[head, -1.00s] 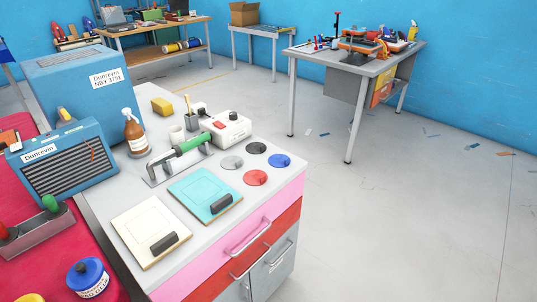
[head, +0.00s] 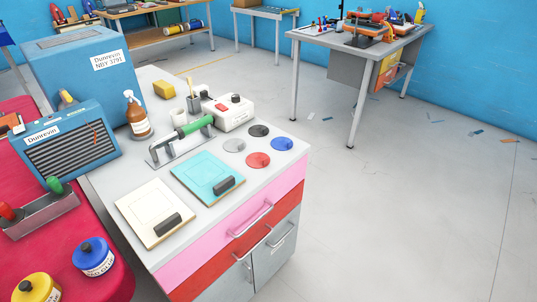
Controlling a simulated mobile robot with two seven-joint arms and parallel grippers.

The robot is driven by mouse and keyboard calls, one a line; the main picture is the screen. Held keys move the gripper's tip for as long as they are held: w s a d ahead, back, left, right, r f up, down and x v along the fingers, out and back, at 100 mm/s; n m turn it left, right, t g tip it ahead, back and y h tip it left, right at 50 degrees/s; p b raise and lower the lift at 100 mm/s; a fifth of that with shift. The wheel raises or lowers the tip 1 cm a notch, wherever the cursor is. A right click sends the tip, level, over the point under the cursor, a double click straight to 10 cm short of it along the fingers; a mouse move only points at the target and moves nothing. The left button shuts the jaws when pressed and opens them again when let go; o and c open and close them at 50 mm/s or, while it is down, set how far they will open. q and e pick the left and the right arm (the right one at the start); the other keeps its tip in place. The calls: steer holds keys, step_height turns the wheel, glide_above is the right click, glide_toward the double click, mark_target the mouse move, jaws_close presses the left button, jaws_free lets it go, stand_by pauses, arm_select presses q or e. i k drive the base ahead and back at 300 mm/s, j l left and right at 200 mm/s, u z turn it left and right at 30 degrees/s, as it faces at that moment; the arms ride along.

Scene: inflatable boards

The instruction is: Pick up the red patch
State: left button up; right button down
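The red patch (head: 258,160) is a round disc lying flat on the grey top of the drawer cabinet (head: 218,222), near its right edge. A blue patch (head: 282,144) lies to its right, a black patch (head: 259,131) behind it and a grey patch (head: 234,146) to its left. The patches lie apart from one another. Neither of my grippers is in the head view.
Left of the patches are a teal board (head: 207,177), a cream board (head: 154,214), a green-handled tool (head: 182,137) and a white box with a red switch (head: 228,112). Blue Dunrevin machines (head: 72,138) stand further left. Open floor (head: 400,220) lies right of the cabinet.

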mark_target(257, 160)
steer(key=u, duration=2.4)
steer(key=z, duration=2.4)
steer(key=i+l+u, duration=0.1)
steer(key=i+l, duration=0.2)
steer(key=i+l+u, duration=0.15)
steer(key=i+l, duration=0.15)
steer(key=i+l+u, duration=0.1)
steer(key=i+l, duration=0.15)
steer(key=l, duration=0.3)
